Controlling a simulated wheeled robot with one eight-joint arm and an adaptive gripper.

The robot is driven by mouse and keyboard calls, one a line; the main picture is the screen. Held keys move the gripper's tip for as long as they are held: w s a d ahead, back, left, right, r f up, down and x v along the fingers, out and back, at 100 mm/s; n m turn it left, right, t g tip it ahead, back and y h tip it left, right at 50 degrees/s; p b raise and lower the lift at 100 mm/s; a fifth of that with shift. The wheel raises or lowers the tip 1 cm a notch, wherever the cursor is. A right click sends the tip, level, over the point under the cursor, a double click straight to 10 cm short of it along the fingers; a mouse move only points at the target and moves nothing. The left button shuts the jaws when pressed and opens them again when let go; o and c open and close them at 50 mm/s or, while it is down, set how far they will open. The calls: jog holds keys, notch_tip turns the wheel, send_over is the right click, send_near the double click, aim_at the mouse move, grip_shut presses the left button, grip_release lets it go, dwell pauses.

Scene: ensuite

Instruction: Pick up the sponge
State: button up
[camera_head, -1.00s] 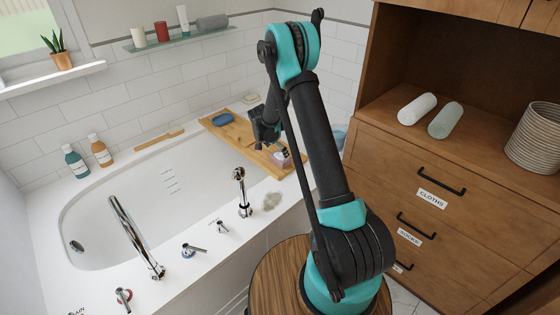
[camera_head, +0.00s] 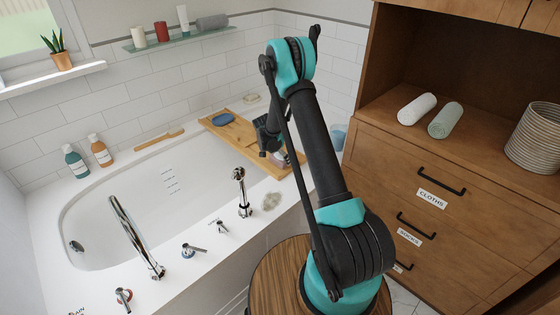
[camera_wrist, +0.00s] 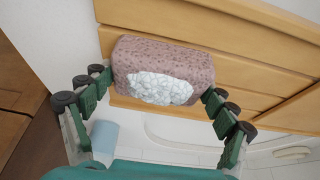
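The sponge (camera_wrist: 163,75) is a mauve speckled block with a white, foam-like patch on its near face. It lies on the wooden bath tray (camera_wrist: 240,70), centred ahead of my gripper in the wrist view. In the head view the sponge (camera_head: 289,158) is mostly hidden by my gripper, at the tray's near right end (camera_head: 262,163). My gripper (camera_wrist: 157,84) is open, with one fingertip near each short side of the sponge. I cannot tell whether the fingertips touch it. My gripper (camera_head: 268,140) hangs low over the tray in the head view.
A blue oval item (camera_head: 222,118) lies at the tray's far end. A light blue object (camera_head: 337,137) stands right of the tray; a blue cylinder (camera_wrist: 104,138) shows in the wrist view. The chrome hand shower (camera_head: 241,190) and a grey fuzzy patch (camera_head: 271,201) are on the near rim.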

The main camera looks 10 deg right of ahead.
aim_at(280, 156)
jog(key=c, duration=0.3)
jog(key=shift+r, duration=0.1)
notch_tip(280, 156, up, 20)
dwell(0.5)
jog(key=o, duration=0.4)
jog(key=shift+c, duration=0.2)
jog(key=c, duration=0.4)
jog(key=shift+o, duration=0.2)
jog(key=shift+a+f, duration=0.1)
jog(key=shift+f, duration=0.1)
